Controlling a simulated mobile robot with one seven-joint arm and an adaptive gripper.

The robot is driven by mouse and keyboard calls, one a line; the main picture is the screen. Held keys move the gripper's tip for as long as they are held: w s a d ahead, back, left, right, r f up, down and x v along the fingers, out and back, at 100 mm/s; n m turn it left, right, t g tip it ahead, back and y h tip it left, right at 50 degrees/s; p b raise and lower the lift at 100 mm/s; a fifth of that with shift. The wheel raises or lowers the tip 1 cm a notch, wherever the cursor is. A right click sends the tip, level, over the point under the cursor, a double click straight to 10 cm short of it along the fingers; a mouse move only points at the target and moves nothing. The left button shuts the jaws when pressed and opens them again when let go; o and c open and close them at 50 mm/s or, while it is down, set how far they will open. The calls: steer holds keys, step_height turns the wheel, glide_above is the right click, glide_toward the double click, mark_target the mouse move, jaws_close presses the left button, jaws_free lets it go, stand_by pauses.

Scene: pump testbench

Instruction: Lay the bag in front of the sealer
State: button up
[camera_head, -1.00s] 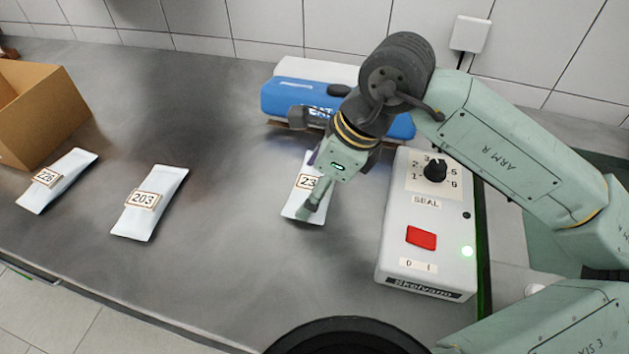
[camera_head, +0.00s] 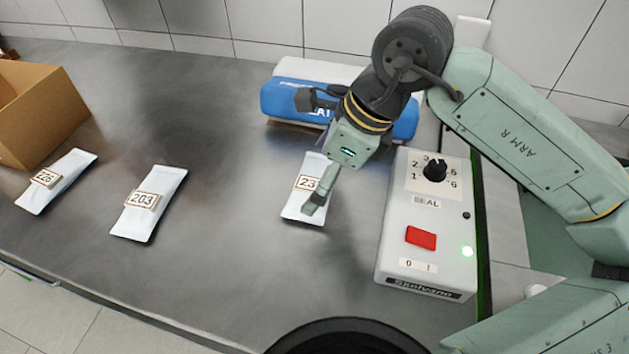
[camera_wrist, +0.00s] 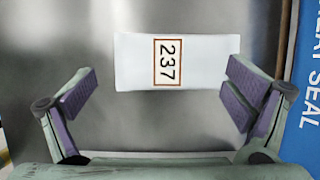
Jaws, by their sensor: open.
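A white bag labelled 237 (camera_head: 296,207) lies flat on the bench in front of the blue heat sealer (camera_head: 283,101), apart from it. The bag also shows whole in the wrist view (camera_wrist: 205,68), with the sealer's blue edge (camera_wrist: 308,85) at the right. My gripper (camera_head: 318,190) is above the bag and covers part of it in the head view. In the wrist view my gripper (camera_wrist: 160,97) has its two fingers wide apart, with nothing between them but the view of the bag and bench below.
Two more white bags, 203 (camera_head: 150,203) and 226 (camera_head: 57,181), lie to the left, near a cardboard box (camera_head: 50,110). A white control box (camera_head: 400,245) with a knob, red button and lit green light stands right of bag 237. The bench (camera_head: 235,230) between the bags is clear.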

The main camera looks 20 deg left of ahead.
steer(key=b+v, duration=0.1)
steer(key=v, duration=0.8)
